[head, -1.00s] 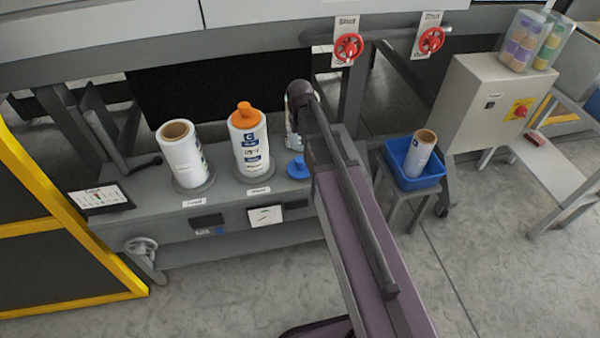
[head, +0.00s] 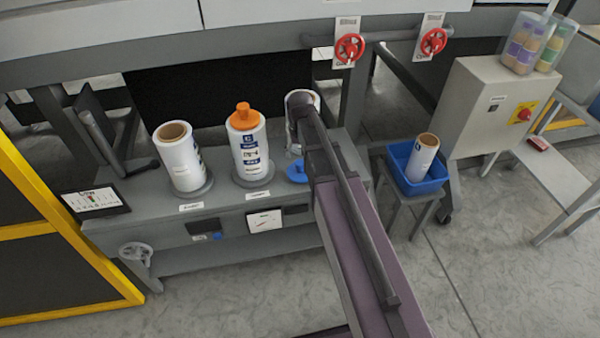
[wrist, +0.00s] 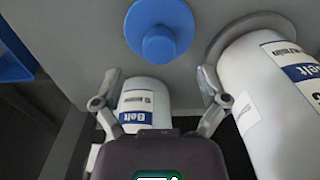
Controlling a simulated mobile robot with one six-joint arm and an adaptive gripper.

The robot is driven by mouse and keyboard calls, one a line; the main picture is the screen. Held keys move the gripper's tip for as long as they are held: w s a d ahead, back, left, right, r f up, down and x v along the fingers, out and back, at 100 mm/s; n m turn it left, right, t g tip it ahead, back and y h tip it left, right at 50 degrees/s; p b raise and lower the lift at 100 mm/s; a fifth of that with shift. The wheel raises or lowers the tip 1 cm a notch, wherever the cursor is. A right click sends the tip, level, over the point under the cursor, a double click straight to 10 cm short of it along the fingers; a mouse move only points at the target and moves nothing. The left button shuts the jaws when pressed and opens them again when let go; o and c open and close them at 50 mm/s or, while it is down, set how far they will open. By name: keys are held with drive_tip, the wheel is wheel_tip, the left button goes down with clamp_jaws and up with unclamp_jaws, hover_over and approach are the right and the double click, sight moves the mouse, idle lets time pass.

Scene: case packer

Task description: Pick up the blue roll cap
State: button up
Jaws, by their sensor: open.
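The blue roll cap (head: 296,173) lies on the grey bench, partly hidden by my arm in the head view. In the wrist view the blue roll cap (wrist: 160,32) shows as a round disc with a raised knob, near the top centre. My gripper (wrist: 160,74) is open, and its two fingertips are just below the cap in that picture, apart from it. A white roll with a blue label (wrist: 147,103) shows between the fingers, and I cannot tell its distance from them. In the head view my arm hides the gripper.
A roll with an orange cap (head: 249,155) and an uncapped roll (head: 181,163) stand on the bench (head: 130,205) left of the blue cap. Another roll (head: 302,98) stands behind my arm. A blue bin (head: 431,183) holding a roll is on a stool at the right.

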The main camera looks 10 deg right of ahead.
sight(300, 162)
drive_tip(key=shift+w+f+b, duration=0.15)
drive_tip(key=shift+f+b, duration=2.4)
drive_tip(key=shift+f, duration=0.05)
drive_tip(key=shift+c, duration=0.2)
clamp_jaws()
